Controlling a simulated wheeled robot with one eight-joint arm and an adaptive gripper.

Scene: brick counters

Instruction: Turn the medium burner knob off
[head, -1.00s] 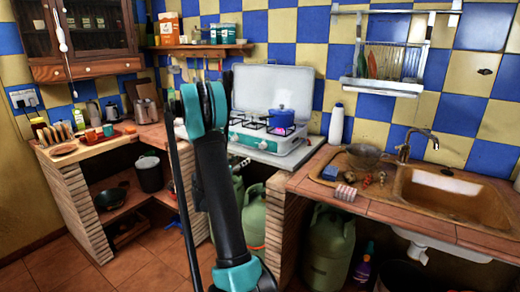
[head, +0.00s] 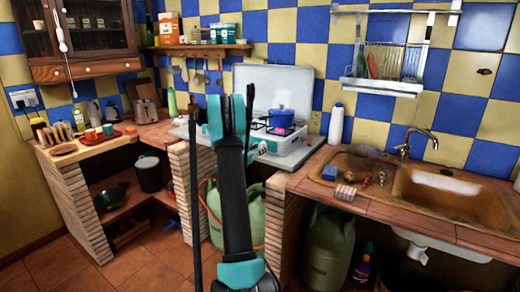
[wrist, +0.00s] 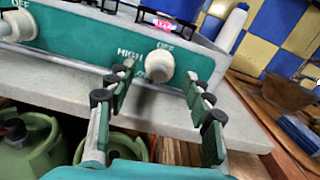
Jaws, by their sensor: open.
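The stove (head: 291,142) with a teal front stands on the counter; my arm hides much of its front in the head view. In the wrist view, a white round knob (wrist: 160,65) sits on the teal panel (wrist: 92,50), with HIGH and OFF lettering around it. A second white knob (wrist: 14,27) is at the far left. I cannot tell from lettering which is the medium one. My gripper (wrist: 158,80) is open and empty, its fingers on either side of the nearer knob, with no clear contact.
A blue pot (head: 281,117) sits on the stove, with a pinkish-red glow at the burner beneath it. Green gas bottles (wrist: 112,150) stand below the counter. A white bottle (head: 336,124) and the sink (head: 440,190) are to the right.

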